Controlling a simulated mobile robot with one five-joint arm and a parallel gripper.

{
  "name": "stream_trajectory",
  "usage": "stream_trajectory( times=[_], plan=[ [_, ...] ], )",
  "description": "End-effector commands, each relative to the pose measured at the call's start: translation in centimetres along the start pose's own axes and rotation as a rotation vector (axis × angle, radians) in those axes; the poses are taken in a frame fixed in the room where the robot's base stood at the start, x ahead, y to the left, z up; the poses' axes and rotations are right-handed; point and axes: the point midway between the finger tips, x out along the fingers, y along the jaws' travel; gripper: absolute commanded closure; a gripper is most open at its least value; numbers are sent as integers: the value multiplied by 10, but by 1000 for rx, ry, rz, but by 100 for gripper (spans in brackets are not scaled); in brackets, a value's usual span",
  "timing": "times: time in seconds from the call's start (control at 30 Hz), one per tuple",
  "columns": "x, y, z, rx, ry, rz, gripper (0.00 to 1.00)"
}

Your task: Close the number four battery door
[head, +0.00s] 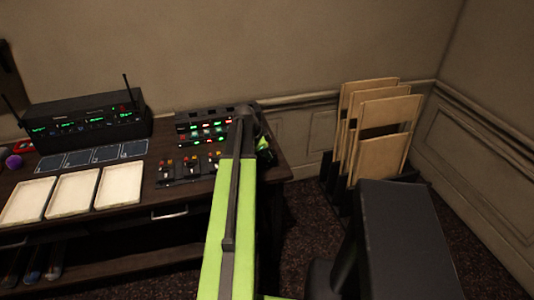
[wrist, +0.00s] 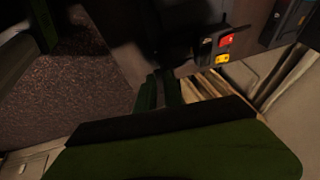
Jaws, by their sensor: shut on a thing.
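Small dark packs with red and yellow parts (head: 190,168) stand in a row on the desk, with three showing left of my arm. A fourth cannot be made out; my arm covers that area. My gripper (head: 263,143) is at the desk's right end, mostly hidden by the arm. In the wrist view, its fingers (wrist: 160,92) are close together on something dark, which I cannot identify. One pack with a red and a yellow part (wrist: 217,48) shows just beyond the fingers, to the right. No door number or door position is readable.
A lit control panel (head: 205,128) stands behind the packs. A receiver with antennas (head: 85,122), dark cards (head: 92,155) and pale trays (head: 72,194) fill the left of the desk (head: 150,205). A rack of wooden boards (head: 383,130) stands on the floor at right.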

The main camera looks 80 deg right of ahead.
Motion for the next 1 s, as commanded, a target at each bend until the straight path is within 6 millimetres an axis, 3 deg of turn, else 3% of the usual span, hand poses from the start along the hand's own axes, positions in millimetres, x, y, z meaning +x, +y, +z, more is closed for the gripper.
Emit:
stream_trajectory(
  times=[0.5,1.0],
  plan=[
    [0,-33,0,-143,0,342,100],
    [2,-46,2,-233,0,559,100]
  ],
)
